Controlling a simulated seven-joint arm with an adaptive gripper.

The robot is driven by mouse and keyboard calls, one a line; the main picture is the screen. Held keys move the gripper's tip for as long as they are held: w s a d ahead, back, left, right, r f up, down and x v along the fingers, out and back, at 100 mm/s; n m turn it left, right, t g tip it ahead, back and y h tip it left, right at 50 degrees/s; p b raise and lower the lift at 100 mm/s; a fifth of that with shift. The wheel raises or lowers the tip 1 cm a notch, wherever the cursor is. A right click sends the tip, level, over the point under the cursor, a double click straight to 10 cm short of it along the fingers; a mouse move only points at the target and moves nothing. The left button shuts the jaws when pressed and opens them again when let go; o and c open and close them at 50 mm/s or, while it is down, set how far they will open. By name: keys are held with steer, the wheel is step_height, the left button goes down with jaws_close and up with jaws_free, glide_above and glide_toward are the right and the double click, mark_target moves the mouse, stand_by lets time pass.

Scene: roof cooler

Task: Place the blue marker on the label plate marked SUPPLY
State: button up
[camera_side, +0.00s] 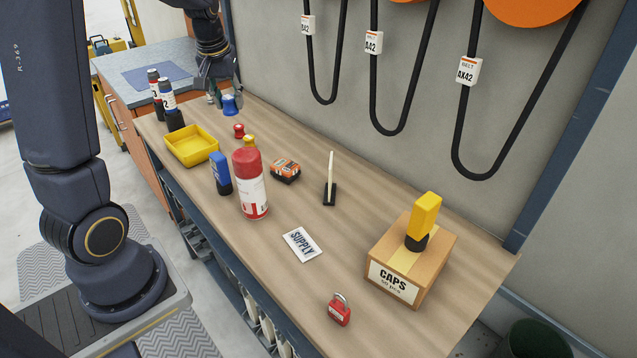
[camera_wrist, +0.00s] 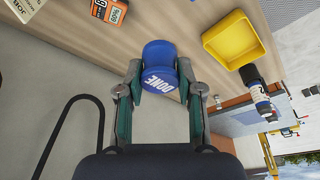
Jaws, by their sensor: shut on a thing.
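My gripper (camera_side: 226,97) is at the far left end of the bench, shut on the blue marker (camera_side: 232,105). In the wrist view the blue marker (camera_wrist: 159,58) has a round blue top and a face lettered DONE, and sits between the two fingertips (camera_wrist: 160,72). I cannot tell whether it touches the bench. The white label plate marked SUPPLY (camera_side: 302,244) lies flat and bare near the bench's front edge, well away from my gripper.
Red (camera_side: 239,131) and yellow (camera_side: 249,141) small pieces stand near a red-capped bottle (camera_side: 251,190). A yellow tray (camera_side: 192,146), blue-and-black item (camera_side: 221,175), orange box (camera_side: 286,171), upright piece (camera_side: 330,185), red padlock (camera_side: 339,312) and CAPS box (camera_side: 397,279) also occupy the bench. Belts hang behind.

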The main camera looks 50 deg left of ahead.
steer(key=shift+w+d+r+m, duration=0.15)
steer(key=shift+d+r, duration=0.1)
steer(key=shift+r, duration=0.3)
steer(key=shift+s+d+r+m, duration=0.1)
steer(key=shift+d+r+m, duration=0.1)
steer(key=shift+r, duration=0.3)
steer(key=w+d+m+t+h, duration=0.1)
steer(key=w+d+m+h, duration=0.1)
steer(key=d+m, duration=0.85)
steer(key=m+h, duration=0.2)
steer(key=m, duration=0.4)
glide_above(307, 244)
steer(key=a, duration=0.2)
steer(key=shift+g, duration=0.4)
steer(key=f, duration=1.5)
steer(key=d+f, duration=0.1)
steer(key=f, duration=0.7)
steer(key=shift+s+d+f, duration=0.1)
steer(key=shift+s+f, duration=0.1)
steer(key=shift+s, duration=0.2)
steer(key=shift+f, duration=0.1)
steer(key=o, duration=1.1)
steer(key=shift+o, duration=0.2)
